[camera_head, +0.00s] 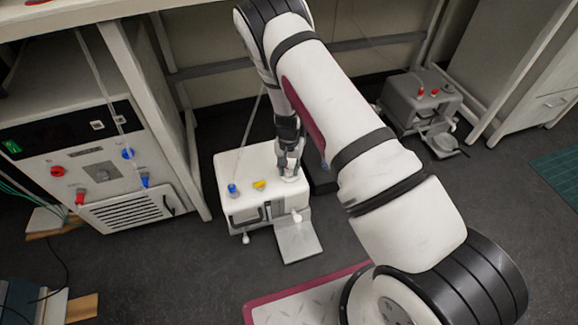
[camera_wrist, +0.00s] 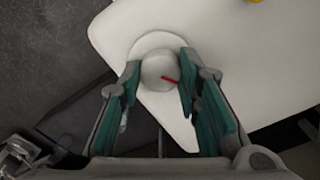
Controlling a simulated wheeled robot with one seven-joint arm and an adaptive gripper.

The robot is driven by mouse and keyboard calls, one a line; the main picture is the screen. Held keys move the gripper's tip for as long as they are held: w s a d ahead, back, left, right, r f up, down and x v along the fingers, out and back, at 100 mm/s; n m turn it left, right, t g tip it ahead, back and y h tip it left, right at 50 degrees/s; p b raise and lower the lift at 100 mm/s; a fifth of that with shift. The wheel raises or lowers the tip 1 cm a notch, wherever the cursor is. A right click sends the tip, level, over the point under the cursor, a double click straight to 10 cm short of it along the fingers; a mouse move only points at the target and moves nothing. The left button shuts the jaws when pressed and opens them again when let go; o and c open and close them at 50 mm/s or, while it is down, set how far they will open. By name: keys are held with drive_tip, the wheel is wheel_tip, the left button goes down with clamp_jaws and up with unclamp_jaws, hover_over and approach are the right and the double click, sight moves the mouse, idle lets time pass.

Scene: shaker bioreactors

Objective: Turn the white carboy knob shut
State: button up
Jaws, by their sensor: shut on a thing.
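The white carboy (camera_head: 240,172) stands on the floor in the head view, and its flat white top (camera_wrist: 215,50) fills much of the wrist view. The round white knob (camera_wrist: 158,70) sits on a white disc near a corner of that top and carries a red mark pointing right. My gripper (camera_wrist: 158,82) points down with a green-padded finger on each side of the knob, shut on it. In the head view my gripper (camera_head: 289,168) is at the carboy's right end and hides most of the knob.
A blue fitting (camera_head: 232,188) and a yellow one (camera_head: 259,184) stand on the carboy's top. A white spigot (camera_head: 296,216) and a grey plate (camera_head: 298,242) are at its front. A control cabinet (camera_head: 100,170) stands left; a grey carboy (camera_head: 415,100) stands back right.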

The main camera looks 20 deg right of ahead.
sight(289, 170)
drive_tip(key=m, duration=0.3)
drive_tip(key=shift+m+p, duration=0.3)
drive_tip(key=shift+p, duration=0.05)
drive_tip(key=shift+m, duration=1.7)
drive_tip(key=shift+a, duration=0.1)
drive_tip(key=o, duration=1.1)
drive_tip(key=shift+o, duration=0.2)
wheel_tip(289, 170, up, 12)
